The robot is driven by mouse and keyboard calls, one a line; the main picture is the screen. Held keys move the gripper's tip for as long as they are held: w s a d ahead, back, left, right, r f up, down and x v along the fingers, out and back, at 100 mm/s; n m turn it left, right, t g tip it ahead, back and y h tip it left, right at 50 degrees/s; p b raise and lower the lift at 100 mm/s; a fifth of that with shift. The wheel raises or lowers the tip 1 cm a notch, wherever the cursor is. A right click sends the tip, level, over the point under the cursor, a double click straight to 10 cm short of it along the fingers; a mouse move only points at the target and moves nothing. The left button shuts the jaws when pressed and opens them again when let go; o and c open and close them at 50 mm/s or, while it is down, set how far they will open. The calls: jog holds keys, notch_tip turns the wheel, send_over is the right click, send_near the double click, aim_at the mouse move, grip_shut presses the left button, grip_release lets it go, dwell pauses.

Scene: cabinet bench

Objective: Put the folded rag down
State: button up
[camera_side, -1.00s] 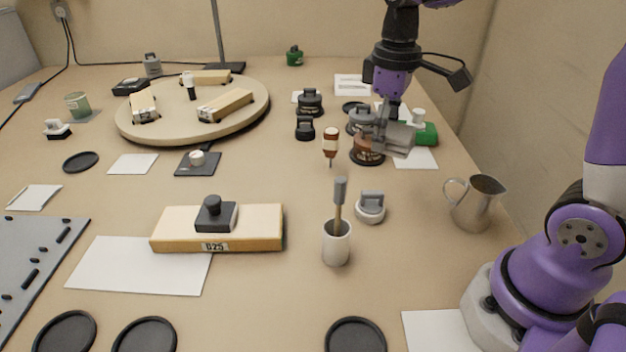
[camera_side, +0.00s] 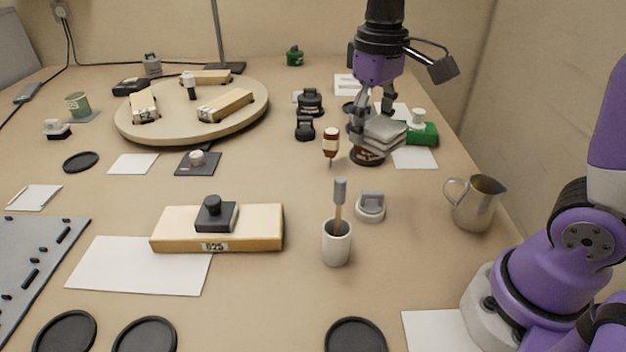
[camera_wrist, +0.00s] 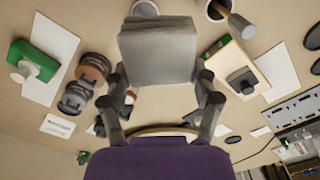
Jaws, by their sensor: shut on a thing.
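The folded rag (camera_side: 384,133) is a grey, layered square pad. My gripper (camera_side: 362,124) is shut on it and holds it above the bench at the back right, near the brown round pot (camera_side: 366,157). In the wrist view the rag (camera_wrist: 158,52) sits at the far end of my gripper's fingers (camera_wrist: 160,85), with its flat face showing. From the side the rag looks tilted and hides part of what lies behind it. I cannot tell how high above the bench it is.
A green block with a white knob (camera_side: 421,132) stands right of the rag on a white card (camera_side: 414,158). A metal jug (camera_side: 474,203) and a cup with a brush (camera_side: 336,243) stand nearer.

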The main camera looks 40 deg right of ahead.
jog(key=s+d+f+n, duration=0.1)
jog(key=d+f+n, duration=0.5)
jog(key=d+n, duration=0.2)
jog(key=shift+s+d+f+n, duration=0.3)
jog(key=shift+d+f, duration=0.05)
jog(key=shift+d, duration=0.4)
send_over(431, 179)
notch_tip(431, 179, down, 7)
jog(key=shift+a+r, duration=0.1)
jog(key=shift+a, duration=0.05)
jog(key=shift+d+f, duration=0.2)
jog(key=shift+f, duration=1.7)
jog(key=o, duration=0.9)
jog(key=shift+f, duration=0.15)
jog(key=shift+o, duration=0.2)
